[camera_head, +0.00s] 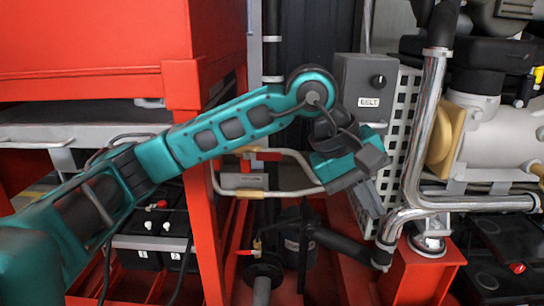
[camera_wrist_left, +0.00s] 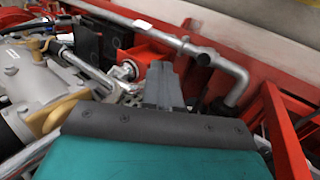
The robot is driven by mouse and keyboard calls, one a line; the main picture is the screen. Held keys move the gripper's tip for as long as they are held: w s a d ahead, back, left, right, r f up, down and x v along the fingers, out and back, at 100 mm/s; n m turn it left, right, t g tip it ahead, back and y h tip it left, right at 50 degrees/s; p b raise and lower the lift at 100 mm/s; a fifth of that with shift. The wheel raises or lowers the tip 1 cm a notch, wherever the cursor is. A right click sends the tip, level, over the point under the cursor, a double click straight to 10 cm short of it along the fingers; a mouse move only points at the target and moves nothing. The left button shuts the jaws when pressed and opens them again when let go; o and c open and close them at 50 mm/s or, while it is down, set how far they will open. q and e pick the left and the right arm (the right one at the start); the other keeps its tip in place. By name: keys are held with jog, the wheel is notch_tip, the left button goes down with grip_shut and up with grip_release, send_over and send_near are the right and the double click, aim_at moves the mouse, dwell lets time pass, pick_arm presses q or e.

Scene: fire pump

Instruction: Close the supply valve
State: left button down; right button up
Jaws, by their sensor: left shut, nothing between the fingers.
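My left gripper (camera_head: 371,203) reaches in from the left and points down beside the white perforated panel. It is shut and empty; its grey fingers also show pressed together in the left wrist view (camera_wrist_left: 163,84). A small valve lever with a red tip (camera_head: 246,252) sits low on the dark pipework, left of and below the gripper, apart from it. A second red handle (camera_head: 262,155) shows behind my forearm on the brass-ended pipes. No label tells which is the supply valve. My right gripper is not in view.
A red frame post (camera_head: 205,220) stands below my forearm. Batteries (camera_head: 155,225) lie at lower left.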

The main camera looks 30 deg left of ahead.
pick_arm(q)
jog(key=w+a+r+t+y+b, duration=0.1)
jog(key=a+r+y, duration=0.4)
jog(key=a, duration=0.5)
jog(key=w+a+r+t+y+b, duration=0.1)
jog(key=a+r+t+y, duration=0.2)
jog(key=a+r+y, duration=0.2)
jog(key=a+r, duration=0.2)
jog(key=a, duration=0.2)
jog(key=shift+w+a+b, duration=0.15)
jog(key=shift+a+b, duration=0.15)
jog(key=shift+a, duration=0.1)
jog(key=shift+f, duration=0.1)
jog(key=b, duration=0.2)
send_over(263, 156)
jog(key=d, duration=0.2)
notch_tip(263, 156, down, 8)
jog(key=f, duration=0.1)
jog(key=f+b, duration=0.1)
jog(key=f, duration=0.1)
jog(key=shift+d, duration=0.2)
